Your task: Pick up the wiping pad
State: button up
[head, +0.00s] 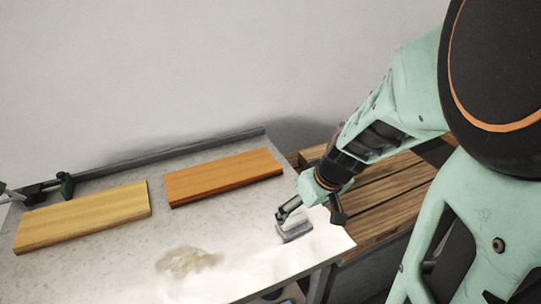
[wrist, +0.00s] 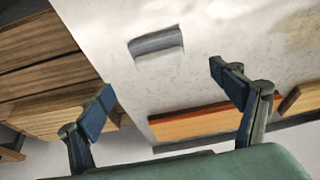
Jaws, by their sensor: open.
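The wiping pad (head: 294,232) is a small grey block lying on the work table near its right end. It also shows in the wrist view (wrist: 156,44), as a grey and pale block ahead of the fingertips. My gripper (head: 311,210) is above the table's right end, close to the pad. In the wrist view my gripper (wrist: 160,80) has its two fingers wide apart with nothing between them. The pad lies beyond the fingertips, roughly centred between them; their height above it is hard to tell.
An orange board (head: 224,177) and a yellowish board (head: 83,217) lie along the back of the table (head: 118,267). A brown stain (head: 187,260) marks the tabletop left of the pad. A slatted wooden surface (head: 385,190) adjoins on the right. A raised rail (head: 170,153) runs along the back.

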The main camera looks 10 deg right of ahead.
aim_at(295, 219)
jog(key=b+x, duration=0.3)
jog(key=x, duration=0.4)
jog(key=shift+w+f, duration=0.1)
jog(key=shift+f, duration=0.3)
jog(key=shift+w+a+f, duration=0.1)
jog(key=shift+w+f, duration=0.15)
jog(key=shift+f, duration=0.1)
jog(key=shift+r, duration=0.1)
jog(key=shift+c, duration=0.4)
jog(key=c, duration=1.2)
jog(key=shift+r, duration=0.1)
